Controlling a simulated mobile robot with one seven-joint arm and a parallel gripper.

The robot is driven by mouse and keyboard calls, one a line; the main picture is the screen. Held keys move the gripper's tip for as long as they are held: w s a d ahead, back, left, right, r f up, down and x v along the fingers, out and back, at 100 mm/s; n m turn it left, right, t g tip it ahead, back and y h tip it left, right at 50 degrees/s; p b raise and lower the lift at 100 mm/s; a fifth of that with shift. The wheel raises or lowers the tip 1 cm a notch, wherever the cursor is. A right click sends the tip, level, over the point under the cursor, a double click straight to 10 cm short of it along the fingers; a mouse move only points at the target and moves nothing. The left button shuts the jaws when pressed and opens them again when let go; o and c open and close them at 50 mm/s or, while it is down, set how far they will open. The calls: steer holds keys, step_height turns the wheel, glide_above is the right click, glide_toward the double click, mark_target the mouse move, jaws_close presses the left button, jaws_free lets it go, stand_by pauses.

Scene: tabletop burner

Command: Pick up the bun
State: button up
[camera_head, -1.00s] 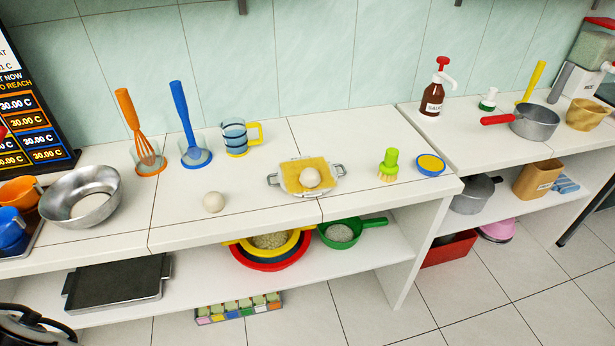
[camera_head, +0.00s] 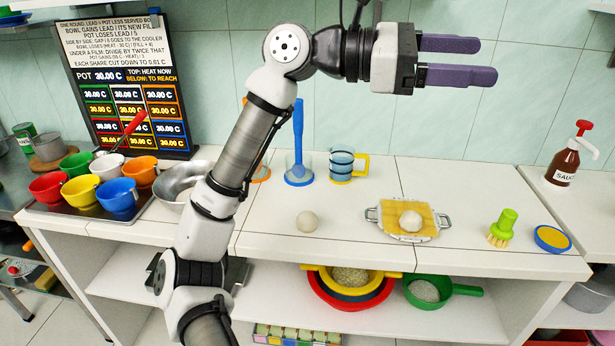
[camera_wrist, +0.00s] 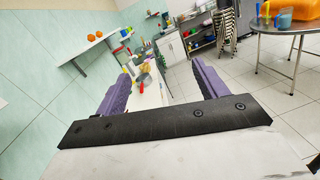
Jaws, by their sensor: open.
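Two pale round lumps that look like buns or dough balls show in the head view. One bun (camera_head: 308,222) sits bare on the white counter. The other bun (camera_head: 410,221) sits on a yellow board in a silver two-handled tray (camera_head: 374,217), to the right of the first. I cannot tell which one the task means. My gripper (camera_head: 487,60) is open and empty, high above the counter with its fingers pointing right. It is well apart from both buns. In the wrist view its two purple fingers (camera_wrist: 160,75) stand apart with nothing between them; no bun can be made out there.
A blue upright utensil (camera_head: 298,145) and a striped cup (camera_head: 343,165) stand behind the buns. A green brush (camera_head: 503,228) and a blue-yellow round dish (camera_head: 552,238) lie to the right. Colourful cups (camera_head: 117,194) and a metal bowl (camera_head: 178,186) are left. Counter around the bare bun is clear.

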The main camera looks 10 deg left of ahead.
steer(key=w+d+f+t+y, duration=0.2)
steer(key=w+f+y, duration=0.2)
steer(key=w+f, duration=0.3)
steer(key=n+y+b, duration=0.3)
steer(key=n+y, duration=0.1)
steer(key=y, duration=1)
glide_above(307, 214)
steer(key=f, duration=1.7)
steer(key=a+f, duration=0.1)
steer(key=f, duration=0.8)
steer(key=shift+w+f, duration=0.35)
steer(key=shift+s+d+f+p, duration=0.1)
steer(key=shift+d+f+p, duration=0.1)
steer(key=shift+f, duration=0.85)
steer(key=shift+s+d+f+p, duration=0.1)
steer(key=shift+d+f+p, duration=0.05)
steer(key=shift+f, duration=0.9)
steer(key=shift+s+d+f+p, duration=0.1)
steer(key=shift+d+f+p, duration=0.1)
steer(key=shift+f, duration=0.85)
steer(key=c, duration=1.3)
